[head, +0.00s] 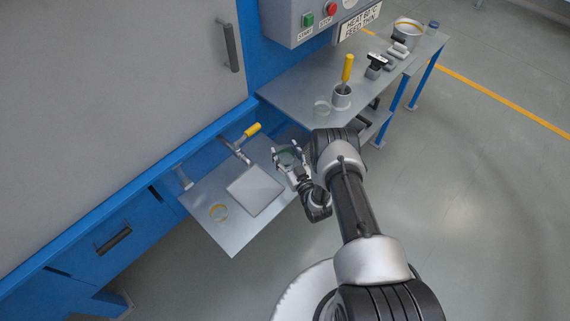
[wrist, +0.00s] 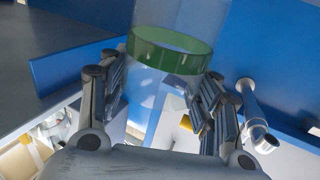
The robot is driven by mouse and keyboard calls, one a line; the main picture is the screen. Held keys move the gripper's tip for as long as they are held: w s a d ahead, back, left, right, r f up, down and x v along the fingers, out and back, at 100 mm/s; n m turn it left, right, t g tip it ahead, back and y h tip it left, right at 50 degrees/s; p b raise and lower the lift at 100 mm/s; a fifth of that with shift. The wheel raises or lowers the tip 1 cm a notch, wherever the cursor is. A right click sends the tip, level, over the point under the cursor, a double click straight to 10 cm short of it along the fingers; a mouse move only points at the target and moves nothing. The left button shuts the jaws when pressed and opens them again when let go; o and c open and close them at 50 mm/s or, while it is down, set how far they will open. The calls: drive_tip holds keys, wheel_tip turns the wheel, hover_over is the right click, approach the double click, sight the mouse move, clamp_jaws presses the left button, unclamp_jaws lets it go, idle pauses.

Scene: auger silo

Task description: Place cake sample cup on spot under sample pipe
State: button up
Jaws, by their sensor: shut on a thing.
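My gripper (head: 290,165) is shut on a clear cup with a green band (head: 289,157), above the right edge of the low metal shelf (head: 232,235). In the wrist view the green-banded cup (wrist: 170,50) sits between the two fingers (wrist: 160,110). A short pale pipe (head: 184,180) sticks out of the blue machine wall over the shelf's left side. A pipe with a yellow-handled valve (head: 252,129) stands out farther right. A bent metal pipe (wrist: 255,120) shows right of the cup in the wrist view. I cannot tell which spot is meant.
A pale square plate (head: 255,190) lies on the shelf. A bench (head: 290,100) holds a clear cup (head: 321,106), a yellow-handled tool in a pot (head: 342,97) and other items. A control box (head: 305,20) hangs above.

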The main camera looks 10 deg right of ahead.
sight(282, 154)
drive_tip(key=shift+f+b, duration=1)
drive_tip(key=shift+f, duration=1.45)
drive_tip(key=shift+f, duration=0.2)
drive_tip(key=o, duration=1.2)
drive_tip(key=shift+c, duration=0.2)
drive_tip(key=shift+r, duration=0.1)
